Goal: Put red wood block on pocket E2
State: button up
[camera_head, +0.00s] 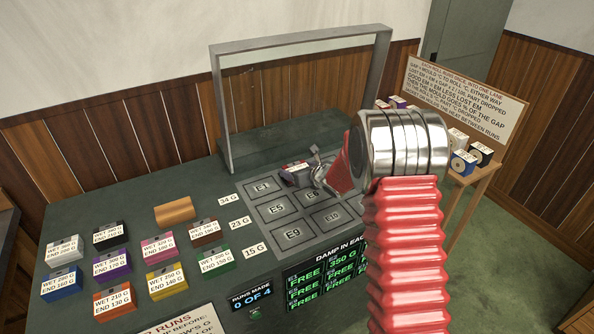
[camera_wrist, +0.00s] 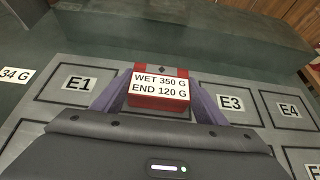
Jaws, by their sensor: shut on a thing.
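The red wood block (camera_head: 297,177) sits at the back row of the pocket board (camera_head: 258,222), and in the wrist view the red block (camera_wrist: 160,88) carries a label reading WET 350 G, END 120 G. It is between pocket E1 (camera_wrist: 77,84) and pocket E3 (camera_wrist: 230,103), over the E2 position; the E2 lettering is hidden. My gripper (camera_head: 308,172) is shut on the block, with a finger at each side in the wrist view (camera_wrist: 160,97). The block looks level and low at the board; its underside is hidden.
Several coloured labelled blocks (camera_head: 112,262) stand on the table at left, near a plain wooden piece (camera_head: 174,211). A grey frame (camera_head: 218,105) rises behind the board. The green display (camera_head: 318,280) shows 350 G in one field. A side table (camera_head: 480,175) holds more blocks.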

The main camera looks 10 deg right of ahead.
jog(key=shift+f, duration=0.1)
jog(key=o, duration=1.1)
jog(key=shift+r, duration=0.2)
jog(key=v, duration=1.2)
